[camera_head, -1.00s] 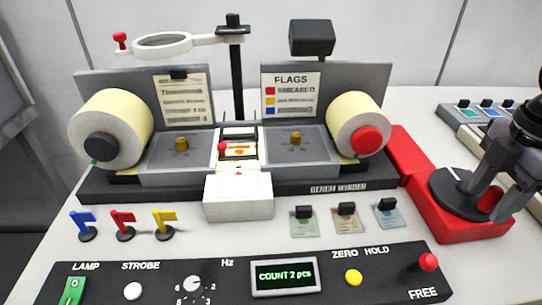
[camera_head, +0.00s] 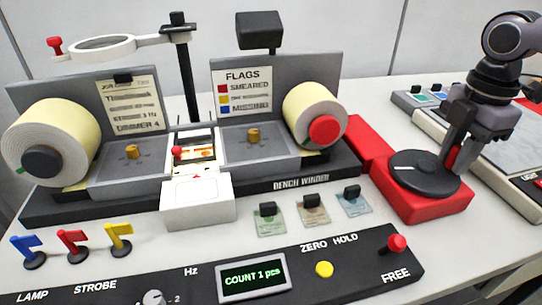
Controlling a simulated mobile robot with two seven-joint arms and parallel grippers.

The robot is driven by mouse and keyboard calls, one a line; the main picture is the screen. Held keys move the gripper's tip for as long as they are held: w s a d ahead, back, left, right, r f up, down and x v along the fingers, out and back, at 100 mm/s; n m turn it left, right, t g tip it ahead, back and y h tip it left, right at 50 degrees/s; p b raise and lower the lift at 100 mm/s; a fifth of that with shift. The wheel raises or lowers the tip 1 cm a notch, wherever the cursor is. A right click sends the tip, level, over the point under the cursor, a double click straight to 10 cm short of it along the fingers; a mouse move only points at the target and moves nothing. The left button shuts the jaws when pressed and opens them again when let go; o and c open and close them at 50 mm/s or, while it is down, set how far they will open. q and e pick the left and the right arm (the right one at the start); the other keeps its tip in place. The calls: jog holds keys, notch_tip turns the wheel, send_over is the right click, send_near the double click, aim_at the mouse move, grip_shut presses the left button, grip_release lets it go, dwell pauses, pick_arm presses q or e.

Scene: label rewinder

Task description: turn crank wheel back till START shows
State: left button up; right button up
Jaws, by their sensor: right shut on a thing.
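The crank wheel is a black disc (camera_head: 425,174) with a white mark, lying on a red base (camera_head: 425,206) at the right of the bench winder. My right gripper (camera_head: 453,160) is shut on the red crank knob (camera_head: 453,157) at the disc's far right edge; its fingers partly hide the knob. The label window (camera_head: 195,148) between the two rolls shows an orange print and a red pointer; I cannot read START there. The left roll (camera_head: 55,140) and right roll (camera_head: 318,115) are cream. The counter display (camera_head: 254,277) reads COUNT 1 pcs. My left gripper is not in view.
Blue, red and yellow flags (camera_head: 72,242) stand at the front left. Several clipped label cards (camera_head: 313,208) lie before the winder. The control panel (camera_head: 345,268) runs along the front. A magnifier (camera_head: 103,46) on a post stands behind.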

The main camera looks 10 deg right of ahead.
aim_at(436, 157)
jog(key=w, duration=0.3)
jog(key=shift+w+a, duration=0.15)
jog(key=shift+a, duration=0.1)
jog(key=shift+r, duration=0.25)
dwell(0.4)
jog(key=shift+w, duration=0.15)
